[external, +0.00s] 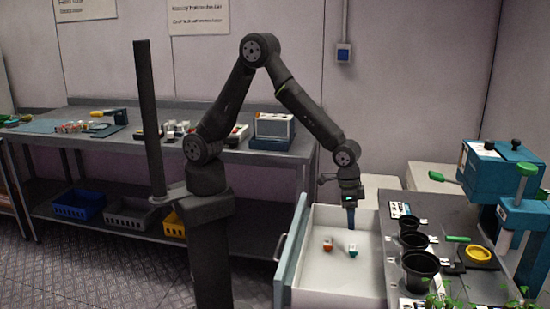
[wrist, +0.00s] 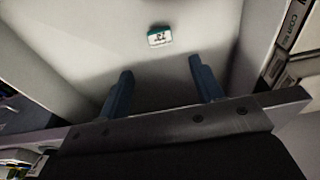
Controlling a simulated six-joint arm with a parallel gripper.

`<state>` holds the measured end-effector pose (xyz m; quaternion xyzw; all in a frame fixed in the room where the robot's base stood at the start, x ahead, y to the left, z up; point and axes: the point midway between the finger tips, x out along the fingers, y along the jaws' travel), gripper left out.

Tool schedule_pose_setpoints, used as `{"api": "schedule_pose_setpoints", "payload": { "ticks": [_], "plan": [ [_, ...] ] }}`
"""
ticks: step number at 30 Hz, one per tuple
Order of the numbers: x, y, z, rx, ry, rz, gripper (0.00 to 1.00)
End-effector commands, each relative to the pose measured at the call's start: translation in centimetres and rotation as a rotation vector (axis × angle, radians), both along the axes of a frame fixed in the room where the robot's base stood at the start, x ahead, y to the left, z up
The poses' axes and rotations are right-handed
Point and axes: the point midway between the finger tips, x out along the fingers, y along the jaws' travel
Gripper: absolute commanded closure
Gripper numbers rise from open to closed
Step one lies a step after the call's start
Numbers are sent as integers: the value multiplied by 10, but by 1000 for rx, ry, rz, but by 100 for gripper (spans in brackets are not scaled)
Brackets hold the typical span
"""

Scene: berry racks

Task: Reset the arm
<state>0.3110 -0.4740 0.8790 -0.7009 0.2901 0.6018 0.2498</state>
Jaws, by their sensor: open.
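My gripper (external: 351,222) hangs pointing down over the back part of an open white drawer (external: 320,283). In the wrist view its two blue fingers (wrist: 157,68) are spread apart with nothing between them. Two small boxes lie on the drawer floor, one with red (external: 327,245) and one with green (external: 352,251). In the wrist view a small white and green box (wrist: 160,37) lies beyond the fingertips, apart from them. The red box is not visible there.
The drawer's raised front (external: 289,255) stands at its left. To the right is a dark worktop with several black pots (external: 420,270), a yellow ring (external: 478,254) and a blue press (external: 500,175). A cluttered bench (external: 100,140) stands behind my arm.

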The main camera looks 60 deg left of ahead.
Motion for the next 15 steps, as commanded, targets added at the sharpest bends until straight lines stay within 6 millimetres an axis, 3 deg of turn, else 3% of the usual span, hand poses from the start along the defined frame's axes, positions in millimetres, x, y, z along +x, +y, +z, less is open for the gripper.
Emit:
{"api": "schedule_pose_setpoints", "payload": {
  "ticks": [4, 15],
  "plan": [
    [-1, 1, 9, 0, 0, 0, 39],
    [-1, 1, 9, 1, 1, 0, 39]
  ]
}}
